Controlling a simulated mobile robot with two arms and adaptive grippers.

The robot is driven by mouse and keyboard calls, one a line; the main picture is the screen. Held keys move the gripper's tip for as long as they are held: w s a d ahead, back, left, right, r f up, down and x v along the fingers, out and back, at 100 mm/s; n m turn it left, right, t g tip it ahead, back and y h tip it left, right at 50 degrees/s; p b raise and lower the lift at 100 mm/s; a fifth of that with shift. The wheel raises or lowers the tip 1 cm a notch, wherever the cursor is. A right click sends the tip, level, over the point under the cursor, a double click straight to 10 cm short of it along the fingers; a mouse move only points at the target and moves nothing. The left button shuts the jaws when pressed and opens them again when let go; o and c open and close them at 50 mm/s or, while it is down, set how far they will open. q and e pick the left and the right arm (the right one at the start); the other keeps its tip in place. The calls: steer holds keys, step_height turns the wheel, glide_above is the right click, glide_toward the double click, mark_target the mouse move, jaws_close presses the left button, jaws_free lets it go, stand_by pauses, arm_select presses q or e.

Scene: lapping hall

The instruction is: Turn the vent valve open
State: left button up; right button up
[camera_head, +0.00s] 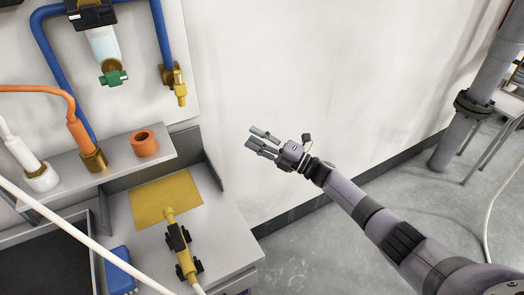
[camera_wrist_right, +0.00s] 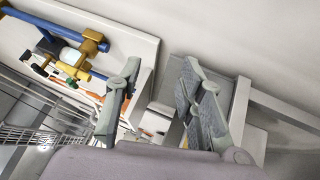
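A brass valve with a yellow handle (camera_head: 176,84) sits at the lower end of a blue pipe on the wall panel. A green knob (camera_head: 114,77) sits under a clear bowl (camera_head: 103,43) to its left. I cannot tell for sure which is the vent valve. Brass fittings (camera_wrist_right: 93,43) and the blue pipe show at upper left in the right wrist view. My right gripper (camera_head: 257,137) is to the right of and below the brass valve, well apart from it, in front of the bare wall. Its fingers (camera_wrist_right: 160,95) are spread and empty. My left gripper is out of view.
A grey shelf (camera_head: 120,166) holds an orange ring (camera_head: 144,143) and hose fittings. Below, a bench carries a yellow mat (camera_head: 150,203), a yellow-and-black tool (camera_head: 181,245) and a blue brush (camera_head: 119,270). A grey pipe (camera_head: 480,75) stands at right. Room before the wall is free.

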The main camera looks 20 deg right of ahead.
steer(key=shift+s+d+f+m+t+h+p, duration=0.1)
steer(key=shift+d+f+m+t+h, duration=0.1)
steer(key=shift+f+m+h, duration=0.45)
steer(key=shift+s+d+f+m+t+h+p, duration=0.1)
steer(key=shift+d+f+m+t+h, duration=0.15)
steer(key=shift+f+m, duration=0.7)
steer(key=shift+s+d+f+m+t+h+p, duration=0.15)
steer(key=shift+f+m+h, duration=0.3)
steer(key=shift+f, duration=0.65)
steer(key=shift+w, duration=0.1)
